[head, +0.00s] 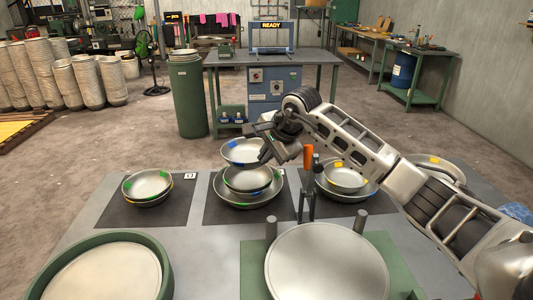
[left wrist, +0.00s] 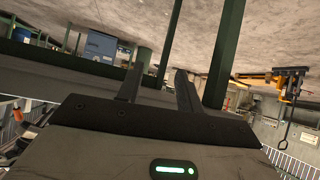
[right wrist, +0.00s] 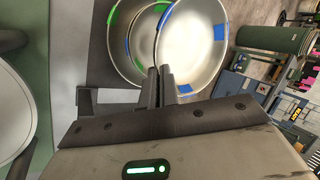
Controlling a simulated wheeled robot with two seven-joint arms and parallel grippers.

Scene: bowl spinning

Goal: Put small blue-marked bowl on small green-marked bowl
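A small blue-marked bowl (head: 241,149) is held in the rim by my right gripper (head: 266,154), above the middle mat. In the right wrist view the blue-marked bowl (right wrist: 195,42) fills the upper middle, and the closed fingers (right wrist: 161,84) meet at its rim. Below it a small bowl (head: 246,179) sits inside a larger bowl with green and blue marks (head: 272,190). A bowl with green marks (right wrist: 122,30) shows partly behind the held bowl in the right wrist view. My left gripper (left wrist: 157,85) has its fingers apart and empty, away from the bowls.
A bowl stack (head: 147,184) with green, blue and yellow marks stands on the left mat. A yellow-marked bowl (head: 345,176) sits in a larger bowl on the right mat. A round plate (head: 326,268) and a green-rimmed round tray (head: 158,250) occupy the front. Orange-handled tool (head: 308,158) stands upright nearby.

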